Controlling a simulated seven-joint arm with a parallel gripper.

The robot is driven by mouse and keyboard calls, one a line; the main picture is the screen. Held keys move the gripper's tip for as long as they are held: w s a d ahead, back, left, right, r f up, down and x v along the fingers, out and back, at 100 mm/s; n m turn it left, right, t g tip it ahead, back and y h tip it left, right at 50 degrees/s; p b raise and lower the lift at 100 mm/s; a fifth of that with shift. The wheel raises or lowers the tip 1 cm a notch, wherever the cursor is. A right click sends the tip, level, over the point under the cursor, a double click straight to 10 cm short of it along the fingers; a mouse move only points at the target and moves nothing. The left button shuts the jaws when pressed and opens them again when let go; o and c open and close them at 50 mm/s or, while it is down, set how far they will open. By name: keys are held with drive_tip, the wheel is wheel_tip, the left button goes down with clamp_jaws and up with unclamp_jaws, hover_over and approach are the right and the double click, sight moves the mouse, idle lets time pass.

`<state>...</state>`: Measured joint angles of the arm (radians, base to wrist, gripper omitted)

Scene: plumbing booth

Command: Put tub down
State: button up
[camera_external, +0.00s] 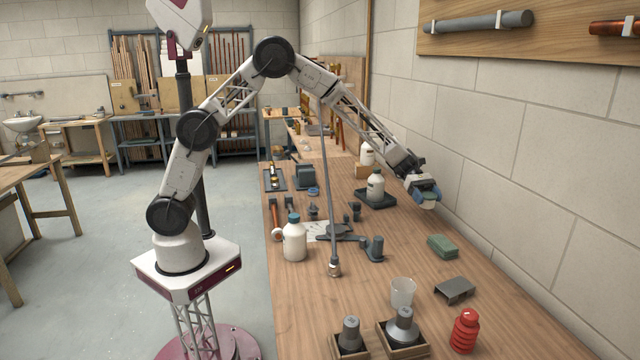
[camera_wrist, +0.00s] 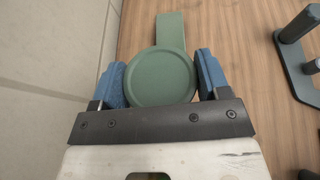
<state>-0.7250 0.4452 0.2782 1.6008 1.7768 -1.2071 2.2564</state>
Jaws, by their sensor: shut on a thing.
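The tub has a round green lid (camera_wrist: 160,78) in the wrist view. Its pale lower body (camera_external: 429,205) shows below my gripper in the external view. My gripper (camera_external: 425,192) has its blue fingers on both sides of the tub, shut on it. In the wrist view the fingers (camera_wrist: 161,82) flank the lid left and right. The tub appears held above the wooden bench (camera_external: 400,225), near the wall. The lid hides the tub's underside and the bench directly below in the wrist view.
A green block (camera_external: 442,246) lies on the bench nearer the camera; it shows partly behind the lid in the wrist view (camera_wrist: 171,32). A white bottle (camera_external: 375,186) stands on a dark tray.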

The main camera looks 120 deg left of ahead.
drive_tip(key=shift+f, duration=0.1)
hover_over(423, 231)
drive_tip(key=shift+f, duration=3.05)
drive_tip(key=shift+f, duration=1.85)
drive_tip(key=shift+f, duration=0.15)
drive_tip(key=o, duration=1)
